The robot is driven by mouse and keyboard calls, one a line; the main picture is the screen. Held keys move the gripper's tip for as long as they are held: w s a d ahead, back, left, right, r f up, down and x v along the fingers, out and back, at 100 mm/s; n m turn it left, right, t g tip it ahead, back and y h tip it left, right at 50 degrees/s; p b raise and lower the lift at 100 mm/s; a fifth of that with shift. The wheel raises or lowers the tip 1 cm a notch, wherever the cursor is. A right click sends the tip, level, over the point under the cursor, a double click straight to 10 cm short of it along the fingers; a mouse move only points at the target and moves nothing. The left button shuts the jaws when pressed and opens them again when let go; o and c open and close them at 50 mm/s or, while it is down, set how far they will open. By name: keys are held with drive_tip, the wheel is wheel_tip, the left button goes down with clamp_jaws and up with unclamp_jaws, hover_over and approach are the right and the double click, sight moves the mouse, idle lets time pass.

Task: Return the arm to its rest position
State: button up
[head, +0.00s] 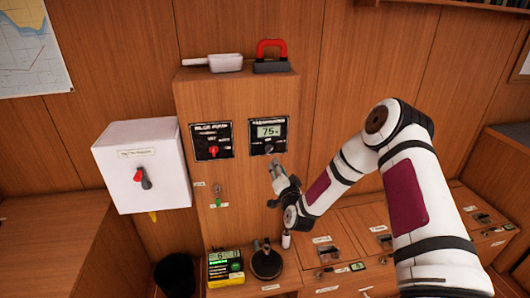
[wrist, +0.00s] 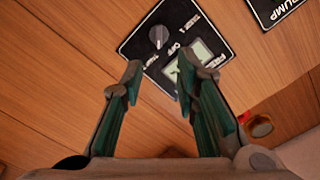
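My arm reaches in from the right in the head view, its white links with maroon panels bent at the elbow. My gripper (head: 274,168) is in front of the wooden cabinet, just below the black panel with the display reading 75 (head: 269,132). In the wrist view my gripper (wrist: 160,76) has its two green-lined fingers apart with nothing between them. Beyond the fingertips is the same black panel (wrist: 147,42) with a dark knob and a display, partly covered by the right finger. I cannot tell whether the fingertips touch the panel.
A bilge pump panel (head: 212,139) with a red knob is left of my gripper. A white box (head: 142,165) with a red-and-dark switch hangs further left. A scoop (head: 212,63) and a red-handled object (head: 271,56) sit on top of the cabinet.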

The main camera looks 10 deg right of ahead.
drive_tip(key=s+a+r+n+g+y, duration=0.1)
drive_tip(key=a+r+n+g, duration=0.15)
drive_tip(key=r, duration=0.35)
drive_tip(key=s+a+r+n+g+y, duration=0.1)
drive_tip(key=s+r+n, duration=0.1)
drive_tip(key=r+n, duration=0.3)
drive_tip(key=s+r+g+h, duration=0.1)
drive_tip(key=s+r+g, duration=0.2)
drive_tip(key=s+r, duration=0.7)
drive_tip(key=s+d+r+g, duration=0.1)
drive_tip(key=s+r+g, duration=0.1)
drive_tip(key=s, duration=1.5)
drive_tip(key=s+d+r+n+g+h, duration=0.1)
drive_tip(key=s+d+r+g, duration=0.1)
drive_tip(key=s, duration=1.5)
wheel_tip(320, 180, up, 2)
drive_tip(key=shift+r+g, duration=0.25)
drive_tip(key=shift+g, duration=0.6)
drive_tip(key=shift+d+n, duration=0.1)
drive_tip(key=shift+n, duration=0.15)
